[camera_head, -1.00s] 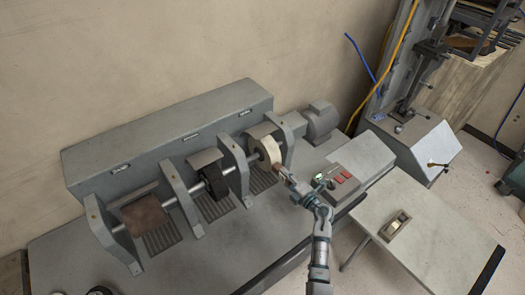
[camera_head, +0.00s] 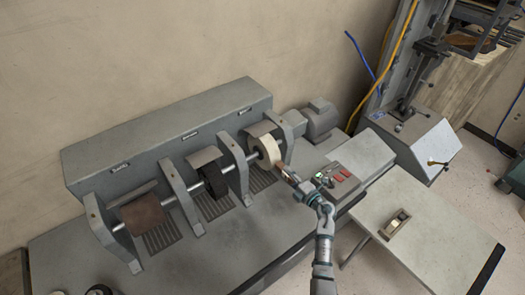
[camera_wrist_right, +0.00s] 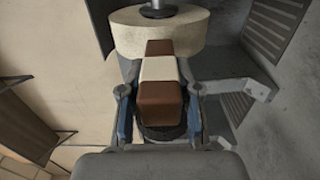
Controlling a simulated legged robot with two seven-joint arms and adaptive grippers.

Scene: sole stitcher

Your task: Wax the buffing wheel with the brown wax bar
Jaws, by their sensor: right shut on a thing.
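The cream buffing wheel (camera_head: 263,150) sits on the machine's shaft at the right end, near the motor. It also shows at the top of the right wrist view (camera_wrist_right: 160,33). My right gripper (camera_head: 296,183) is shut on the brown wax bar (camera_wrist_right: 161,103), which has a pale band around its middle. The bar's far end points at the wheel's rim and looks to touch it or be very close; I cannot tell which. In the head view only a small brown piece of the bar (camera_head: 284,170) shows. My left gripper is not in view.
A black wheel (camera_head: 214,181) and a brown roller (camera_head: 143,216) share the shaft, between grey upright brackets. A control box (camera_head: 340,178) with red buttons and a green light stands right of my gripper. A side table (camera_head: 430,230) holds a small object (camera_head: 397,223).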

